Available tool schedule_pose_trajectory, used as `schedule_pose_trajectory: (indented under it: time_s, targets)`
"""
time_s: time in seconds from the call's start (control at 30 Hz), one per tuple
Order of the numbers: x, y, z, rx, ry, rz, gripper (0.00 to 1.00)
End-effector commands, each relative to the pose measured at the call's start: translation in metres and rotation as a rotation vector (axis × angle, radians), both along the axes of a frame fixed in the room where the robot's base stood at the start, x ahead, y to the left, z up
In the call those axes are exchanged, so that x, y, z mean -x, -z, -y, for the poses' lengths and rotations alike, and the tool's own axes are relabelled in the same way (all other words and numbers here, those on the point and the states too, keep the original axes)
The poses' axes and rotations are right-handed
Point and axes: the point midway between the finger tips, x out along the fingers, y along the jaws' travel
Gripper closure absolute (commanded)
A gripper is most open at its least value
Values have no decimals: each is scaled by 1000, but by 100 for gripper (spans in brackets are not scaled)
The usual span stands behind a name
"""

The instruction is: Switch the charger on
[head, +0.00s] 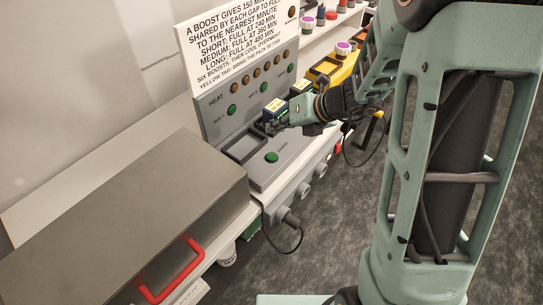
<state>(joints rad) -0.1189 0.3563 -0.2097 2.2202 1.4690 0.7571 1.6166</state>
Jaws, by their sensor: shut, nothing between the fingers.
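The charger (229,131) is a grey unit with a sloped back panel and a lower deck, standing on a white bench. Its panel has a row of small amber lamps and several green round parts, one of them beside a bay label (232,109). Another green button (271,157) sits alone on the front deck above a small label too small to read. The left bay (245,147) looks empty. A dark pack with a yellow label (276,104) sits in the bay to its right. My gripper (272,127) is shut and empty, low over the deck near that pack; I cannot tell whether it touches anything.
A white sign (238,46) with printed charging notes stands behind the charger. A large grey box (120,215) with a red handle (172,275) is at the front left. Plugs and cables (287,218) hang along the bench front. A yellow holder (325,68) stands farther back.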

Motion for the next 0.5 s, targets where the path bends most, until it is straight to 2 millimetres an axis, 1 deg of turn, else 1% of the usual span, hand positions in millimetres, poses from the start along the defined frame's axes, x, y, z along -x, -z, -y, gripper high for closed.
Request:
schedule_pose_trajectory:
  time_s: [0.03, 0.17, 0.5]
  targets:
    - [0, 7, 0, 0, 0, 0, 100]
    - [0, 20, 0, 0, -1, -1, 100]
    - [0, 64, -1, -1, -1, -1, 100]
